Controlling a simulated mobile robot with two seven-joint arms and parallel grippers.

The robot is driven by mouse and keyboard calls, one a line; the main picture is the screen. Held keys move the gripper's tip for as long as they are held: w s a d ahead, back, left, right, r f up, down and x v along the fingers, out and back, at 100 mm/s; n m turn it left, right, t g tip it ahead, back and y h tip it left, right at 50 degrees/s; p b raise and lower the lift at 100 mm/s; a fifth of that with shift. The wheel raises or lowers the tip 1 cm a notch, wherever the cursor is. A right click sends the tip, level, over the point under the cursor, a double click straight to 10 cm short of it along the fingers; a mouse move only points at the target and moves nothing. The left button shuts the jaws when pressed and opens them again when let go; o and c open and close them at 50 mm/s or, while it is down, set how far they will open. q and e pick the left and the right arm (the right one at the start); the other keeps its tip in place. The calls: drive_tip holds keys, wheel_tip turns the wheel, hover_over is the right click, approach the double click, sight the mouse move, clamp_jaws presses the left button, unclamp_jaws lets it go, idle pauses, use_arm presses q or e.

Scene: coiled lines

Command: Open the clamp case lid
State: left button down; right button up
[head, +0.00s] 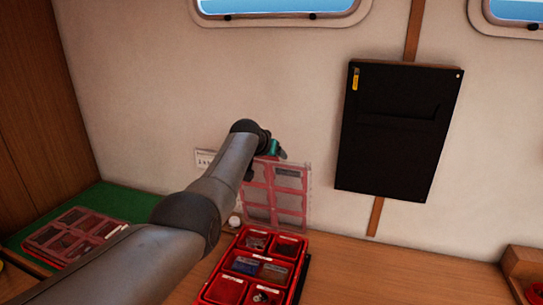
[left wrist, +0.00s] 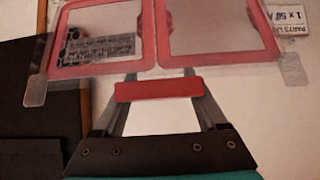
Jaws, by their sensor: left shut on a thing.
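The clamp case (head: 246,252) is a red compartment box on the wooden bench, with small parts in its compartments. Its clear lid with red frames (head: 275,194) stands roughly upright at the back of the box, near the wall. My left gripper (head: 281,154) is at the lid's upper edge. In the left wrist view, its fingers (left wrist: 158,82) are shut on the red bar (left wrist: 158,91) at the lid's edge. The clear lid (left wrist: 153,50) fills the top of that view. My left arm hides part of the bench and the box's left side. My right gripper is not in view.
A similar red case (head: 72,236) with its lid down lies on a green mat (head: 105,206) at left. A black panel (head: 398,128) hangs on the wall. A wooden holder (head: 525,268) sits at far right. The bench between is clear.

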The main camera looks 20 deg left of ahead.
use_arm(q)
drive_tip(key=shift+w+d+f, duration=0.15)
drive_tip(key=shift+w+f, duration=0.05)
drive_tip(key=shift+f, duration=0.7)
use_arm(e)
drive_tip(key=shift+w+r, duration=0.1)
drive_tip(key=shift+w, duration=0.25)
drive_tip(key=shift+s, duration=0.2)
use_arm(q)
drive_tip(key=shift+c, duration=1.3)
unclamp_jaws()
drive_tip(key=shift+o, duration=1.3)
drive_tip(key=shift+w, duration=0.4)
drive_tip(key=shift+s+r, duration=0.15)
drive_tip(key=shift+r, duration=0.1)
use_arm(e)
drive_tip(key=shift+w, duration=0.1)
use_arm(q)
drive_tip(key=shift+r, duration=0.1)
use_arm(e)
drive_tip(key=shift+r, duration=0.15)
